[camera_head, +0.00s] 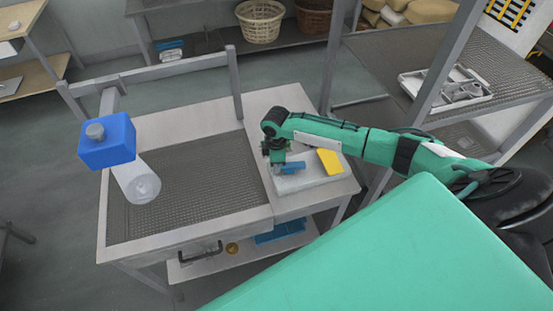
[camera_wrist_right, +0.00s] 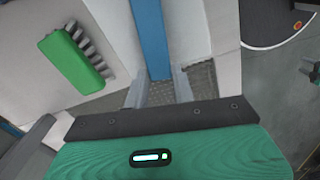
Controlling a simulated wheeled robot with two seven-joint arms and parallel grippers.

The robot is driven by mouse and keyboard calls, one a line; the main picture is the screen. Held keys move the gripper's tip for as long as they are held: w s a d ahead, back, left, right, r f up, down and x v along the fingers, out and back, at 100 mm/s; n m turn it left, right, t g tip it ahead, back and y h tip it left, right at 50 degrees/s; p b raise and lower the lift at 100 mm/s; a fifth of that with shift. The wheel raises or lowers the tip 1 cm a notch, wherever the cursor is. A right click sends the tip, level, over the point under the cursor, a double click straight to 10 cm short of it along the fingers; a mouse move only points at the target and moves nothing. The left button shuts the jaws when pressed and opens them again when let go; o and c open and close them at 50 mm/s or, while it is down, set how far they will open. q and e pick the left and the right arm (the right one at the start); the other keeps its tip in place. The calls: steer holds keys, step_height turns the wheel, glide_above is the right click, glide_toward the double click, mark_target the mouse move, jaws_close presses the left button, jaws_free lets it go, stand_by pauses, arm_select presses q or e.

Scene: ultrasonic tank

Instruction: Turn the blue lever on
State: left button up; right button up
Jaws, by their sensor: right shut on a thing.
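My right gripper (camera_head: 277,157) reaches down over the right end of the table, at the pale board. A blue bar (camera_head: 292,168) shows at its fingertips. In the right wrist view the blue bar (camera_wrist_right: 151,38) runs between the two fingers, and the gripper (camera_wrist_right: 158,86) is shut on it. A blue block with a grey knob (camera_head: 107,142) sits on the upright pipe at the left of the tank, above a translucent cylinder (camera_head: 138,180). I cannot tell which blue part is the lever. My left gripper is not in view.
A yellow block (camera_head: 330,161) lies on the pale board (camera_head: 312,180) beside the gripper. A green brush (camera_wrist_right: 72,62) shows in the wrist view. Shelving (camera_head: 415,140) with a tray (camera_head: 445,88) stands at the right.

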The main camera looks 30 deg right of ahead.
steer(key=shift+r+n, duration=0.1)
steer(key=shift+n, duration=0.2)
stand_by(0.4)
steer(key=o, duration=1)
steer(key=shift+s+a, duration=0.1)
step_height(320, 180, up, 14)
steer(key=b, duration=0.4)
